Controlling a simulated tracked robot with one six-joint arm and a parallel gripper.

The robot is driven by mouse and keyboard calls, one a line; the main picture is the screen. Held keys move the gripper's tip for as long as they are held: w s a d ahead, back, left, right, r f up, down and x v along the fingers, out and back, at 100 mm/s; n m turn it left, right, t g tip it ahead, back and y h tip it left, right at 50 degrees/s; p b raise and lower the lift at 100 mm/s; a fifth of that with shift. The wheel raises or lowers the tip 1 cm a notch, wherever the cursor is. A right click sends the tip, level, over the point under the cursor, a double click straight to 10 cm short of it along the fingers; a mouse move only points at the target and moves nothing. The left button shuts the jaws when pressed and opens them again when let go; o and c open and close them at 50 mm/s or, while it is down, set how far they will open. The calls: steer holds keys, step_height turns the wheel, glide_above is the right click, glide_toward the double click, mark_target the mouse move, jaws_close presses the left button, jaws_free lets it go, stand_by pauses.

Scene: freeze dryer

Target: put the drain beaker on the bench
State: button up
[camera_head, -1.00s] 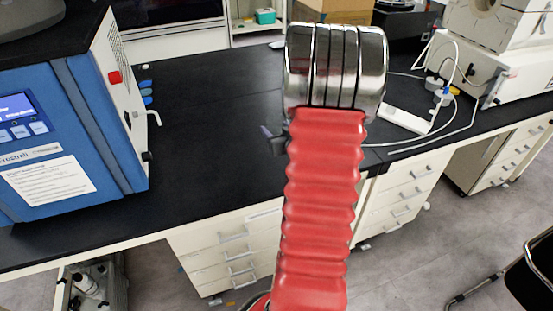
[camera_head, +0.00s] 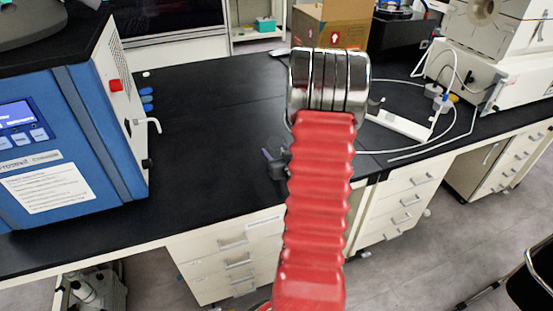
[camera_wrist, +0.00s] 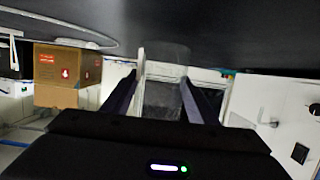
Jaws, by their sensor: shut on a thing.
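The drain beaker (camera_wrist: 163,98) is a clear, faint vessel between the two dark fingers in the wrist view. My gripper (camera_wrist: 161,100) is shut on it. In the head view, most of my gripper (camera_head: 270,158) is hidden behind my red arm; a dark finger part shows at its left, over the black bench (camera_head: 215,115). The beaker is too faint there to make out its outline clearly. I cannot tell the gap between its base and the bench top.
A blue freeze dryer (camera_head: 70,140) with a white side tap (camera_head: 148,124) stands at the left. A cardboard box (camera_head: 325,30) is at the back. White tubing and a white stand (camera_head: 400,124) lie right of my arm. The bench between dryer and arm is clear.

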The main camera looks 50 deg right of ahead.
steer(key=shift+f, duration=1.6)
steer(key=o, duration=1.2)
steer(key=shift+f, duration=0.1)
steer(key=v, duration=1.2)
